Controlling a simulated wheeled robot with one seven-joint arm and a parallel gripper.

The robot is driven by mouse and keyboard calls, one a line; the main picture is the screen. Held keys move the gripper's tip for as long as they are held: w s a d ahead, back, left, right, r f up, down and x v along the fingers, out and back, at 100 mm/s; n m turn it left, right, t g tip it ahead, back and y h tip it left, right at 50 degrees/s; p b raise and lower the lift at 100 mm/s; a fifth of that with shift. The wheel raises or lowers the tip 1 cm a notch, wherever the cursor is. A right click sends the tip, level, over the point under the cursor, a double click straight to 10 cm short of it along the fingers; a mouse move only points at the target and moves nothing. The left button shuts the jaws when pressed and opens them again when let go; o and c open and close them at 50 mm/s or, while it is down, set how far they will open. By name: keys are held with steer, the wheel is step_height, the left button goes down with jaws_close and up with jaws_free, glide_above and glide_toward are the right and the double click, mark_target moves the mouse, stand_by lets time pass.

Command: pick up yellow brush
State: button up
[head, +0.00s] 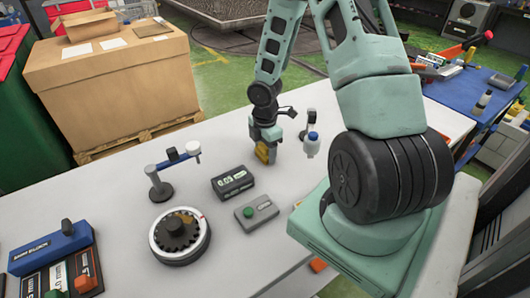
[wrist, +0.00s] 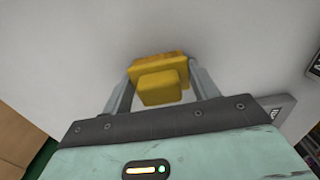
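The yellow brush (head: 263,152) is at the lower end of my arm, at or just above the pale tabletop, near the middle of the head view. In the wrist view the yellow brush (wrist: 158,87) shows as a small block on a wider base, between the two grey fingers. My gripper (head: 268,145) points down around the brush. In the wrist view the fingers of my gripper (wrist: 160,80) flank it closely on the left and right. I cannot tell whether they press on it. The contact with the table is partly hidden.
A white-and-blue bottle (head: 311,146) and a dark stand (head: 311,119) are right of my gripper. A dark box (head: 232,182), a grey button box (head: 256,212), a round dial (head: 180,236) and a post (head: 160,187) are on the left. A cardboard box (head: 110,85) stands behind the table (head: 120,165).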

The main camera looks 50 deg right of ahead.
steer(key=shift+r, duration=0.15)
steer(key=shift+c, duration=0.5)
step_height(320, 180, up, 10)
steer(key=shift+f+p, duration=0.1)
steer(key=shift+p, duration=0.6)
steer(key=o, duration=0.3)
steer(key=shift+c, duration=0.5)
steer(key=shift+a, duration=0.1)
steer(key=s+a+r+n+p, duration=0.1)
steer(key=a+n+p, duration=0.7)
steer(key=a, duration=2.1)
steer(key=shift+s+a+r+p, duration=0.3)
steer(key=shift+s+r, duration=0.05)
steer(key=shift+r, duration=0.1)
